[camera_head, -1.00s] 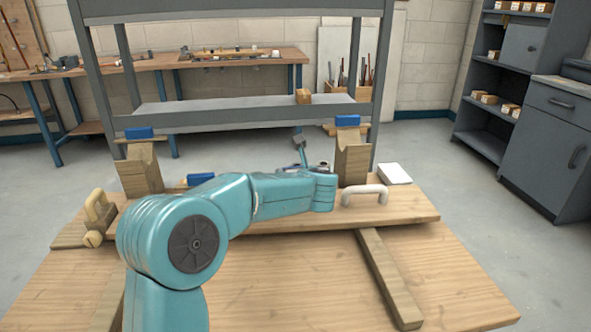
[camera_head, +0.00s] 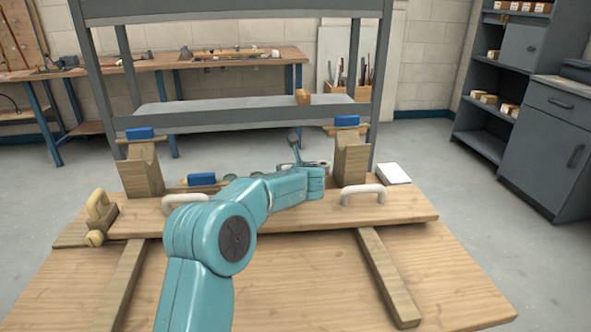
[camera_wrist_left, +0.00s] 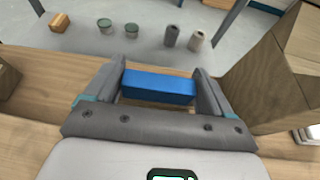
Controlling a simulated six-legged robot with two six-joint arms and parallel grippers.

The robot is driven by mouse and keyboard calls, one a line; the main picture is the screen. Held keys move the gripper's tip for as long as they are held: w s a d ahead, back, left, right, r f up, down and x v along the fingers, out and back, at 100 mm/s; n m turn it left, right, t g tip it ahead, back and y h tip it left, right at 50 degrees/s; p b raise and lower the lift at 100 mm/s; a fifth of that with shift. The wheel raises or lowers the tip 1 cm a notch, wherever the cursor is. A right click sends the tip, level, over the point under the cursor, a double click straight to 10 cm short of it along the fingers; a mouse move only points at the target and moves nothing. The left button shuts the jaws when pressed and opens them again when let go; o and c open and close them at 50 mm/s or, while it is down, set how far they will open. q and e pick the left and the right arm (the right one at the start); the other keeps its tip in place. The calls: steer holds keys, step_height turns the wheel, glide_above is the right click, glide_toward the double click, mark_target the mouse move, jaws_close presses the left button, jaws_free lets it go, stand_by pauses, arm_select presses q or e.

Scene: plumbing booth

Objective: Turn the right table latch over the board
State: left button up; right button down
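The wooden board (camera_head: 290,218) lies across the table, with a white handle (camera_head: 361,194) near its right end. In the head view my own wrist hides this bar and the fingertips. My right gripper is in neither view.
Wooden posts with blue-topped bars stand at left (camera_head: 142,170) and right (camera_head: 351,162) behind the board. The right post (camera_wrist_left: 275,85) is close beside my left gripper. Table rails (camera_head: 388,278) lie in front.

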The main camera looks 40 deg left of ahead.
arm_select(q)
steer(key=shift+c, duration=0.3)
steer(key=shift+w+d+r+n+g+y+p, duration=0.1)
steer(key=shift+n+g+y+p, duration=0.3)
steer(key=shift+n+g+p, duration=0.2)
steer(key=shift+r+n+g+y+p, duration=0.1)
steer(key=shift+n+g+y+p, duration=0.3)
steer(key=shift+n+g+p, duration=0.2)
steer(key=n+g+y+p, duration=0.1)
steer(key=n+g+p, duration=0.2)
steer(key=g+p, duration=0.1)
steer(key=shift+n+p, duration=0.3)
steer(key=shift+p, duration=0.35)
steer(key=g+p, duration=0.1)
steer(key=p, duration=0.1)
steer(key=n+p, duration=0.1)
steer(key=p, duration=0.1)
steer(key=shift+f+n+g+p, duration=0.2)
steer(key=shift+n+g+p, duration=0.1)
steer(key=shift+g, duration=0.1)
steer(key=shift+y, duration=0.3)
steer(key=o, duration=1.3)
steer(key=shift+o, duration=0.2)
